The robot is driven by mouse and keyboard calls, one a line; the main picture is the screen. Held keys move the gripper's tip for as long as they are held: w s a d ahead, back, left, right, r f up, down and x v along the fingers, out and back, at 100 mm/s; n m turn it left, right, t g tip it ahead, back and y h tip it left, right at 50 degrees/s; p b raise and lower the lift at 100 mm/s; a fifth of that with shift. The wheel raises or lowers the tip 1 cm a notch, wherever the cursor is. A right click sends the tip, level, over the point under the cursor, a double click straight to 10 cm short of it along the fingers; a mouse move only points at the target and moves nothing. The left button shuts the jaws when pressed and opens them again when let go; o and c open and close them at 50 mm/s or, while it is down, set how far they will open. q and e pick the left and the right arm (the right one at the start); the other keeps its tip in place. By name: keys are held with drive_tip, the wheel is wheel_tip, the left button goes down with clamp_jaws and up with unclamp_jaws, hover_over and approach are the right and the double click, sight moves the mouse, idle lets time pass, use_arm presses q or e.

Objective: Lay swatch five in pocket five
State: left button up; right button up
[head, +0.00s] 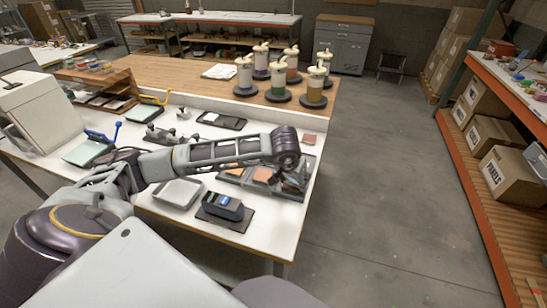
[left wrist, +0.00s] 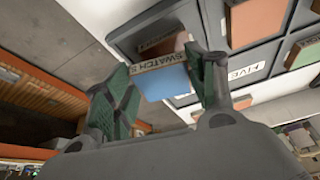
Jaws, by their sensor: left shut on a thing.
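My left gripper (head: 292,180) is over the right end of the dark pocket tray (head: 228,180) on the white bench. In the left wrist view my left gripper (left wrist: 165,75) is shut on swatch five (left wrist: 168,84), a thin piece with a blue face and a pale edge marked SWATCH 5. The tray (left wrist: 265,55) lies behind it, with a pocket label reading FIVE (left wrist: 245,71). Orange-brown swatches (left wrist: 256,20) lie in the tray near the label. Swatch five overlaps part of the tray in this view; I cannot tell whether it touches. My right gripper is out of view.
A grey empty tray (head: 178,193) and a dark device on a mat (head: 222,207) stand in front of the pocket tray. A small reddish tile (head: 309,139) lies behind it. Several colorant canisters (head: 278,82) stand farther back. The bench edge and open floor are at the right.

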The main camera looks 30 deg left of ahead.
sight(268, 166)
use_arm(q)
drive_tip(key=w+a+r+n+p, duration=0.1)
drive_tip(key=w+a+r, duration=0.2)
drive_tip(key=a, duration=0.4)
drive_tip(key=w+a+r+n+p, duration=0.1)
drive_tip(key=w+a+r, duration=0.2)
drive_tip(key=w+a, duration=0.3)
drive_tip(key=shift+a+r+y, duration=0.2)
drive_tip(key=shift+a+y, duration=0.1)
drive_tip(key=shift+a, duration=0.7)
drive_tip(key=shift+w, duration=0.1)
drive_tip(key=shift+f+p, duration=0.7)
drive_tip(key=shift+f, duration=2.45)
drive_tip(key=shift+f+p, duration=0.45)
drive_tip(key=shift+f, duration=1.4)
drive_tip(key=shift+f+b, duration=0.35)
drive_tip(key=shift+b, duration=0.1)
